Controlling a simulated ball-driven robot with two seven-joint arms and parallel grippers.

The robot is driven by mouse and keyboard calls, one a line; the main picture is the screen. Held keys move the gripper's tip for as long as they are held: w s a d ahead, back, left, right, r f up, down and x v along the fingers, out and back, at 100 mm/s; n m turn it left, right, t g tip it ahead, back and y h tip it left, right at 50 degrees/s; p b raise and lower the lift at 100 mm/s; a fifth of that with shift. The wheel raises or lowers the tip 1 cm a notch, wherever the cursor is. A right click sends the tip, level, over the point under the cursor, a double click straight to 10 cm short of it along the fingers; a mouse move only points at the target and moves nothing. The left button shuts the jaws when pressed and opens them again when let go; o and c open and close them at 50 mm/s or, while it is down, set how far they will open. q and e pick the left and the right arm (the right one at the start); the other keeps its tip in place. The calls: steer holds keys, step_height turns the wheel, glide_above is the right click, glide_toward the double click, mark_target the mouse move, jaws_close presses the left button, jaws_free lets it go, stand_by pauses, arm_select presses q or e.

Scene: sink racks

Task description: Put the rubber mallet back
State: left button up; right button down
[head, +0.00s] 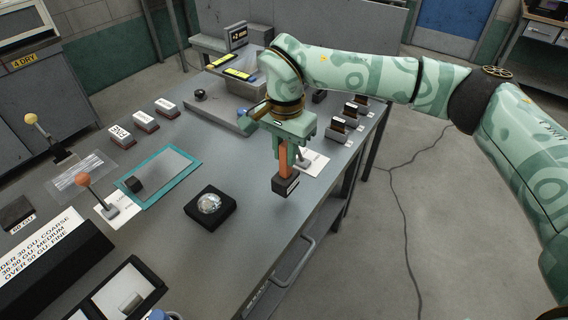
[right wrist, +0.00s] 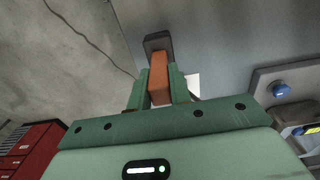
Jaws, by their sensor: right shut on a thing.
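My right gripper (head: 283,147) is shut on the handle, and the head hangs down near the table's right edge in the head view. Whether the head touches the table, I cannot tell. In the right wrist view, the mallet's orange handle (right wrist: 159,80) sits between the two green fingers of my right gripper (right wrist: 158,92), with the dark head beyond the tips. My left gripper is not in view.
A white card (head: 314,163) lies behind the mallet on the grey table (head: 250,190). A black block with a glassy dome (head: 209,205) stands to the left. Several dark labelled blocks (head: 341,128) line the right edge. A teal-framed mat (head: 165,180) lies further left.

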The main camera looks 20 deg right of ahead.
mark_target(285, 163)
steer(key=f, duration=0.2)
steer(key=w+f+b, duration=0.1)
steer(key=f, duration=0.1)
steer(key=shift+d+f, duration=0.1)
steer(key=shift+f, duration=0.05)
steer(key=shift+s, duration=0.1)
steer(key=c, duration=1.3)
jaws_free()
step_height(285, 163, up, 12)
steer(key=shift+r+p, duration=0.15)
steer(key=shift+p, duration=1.05)
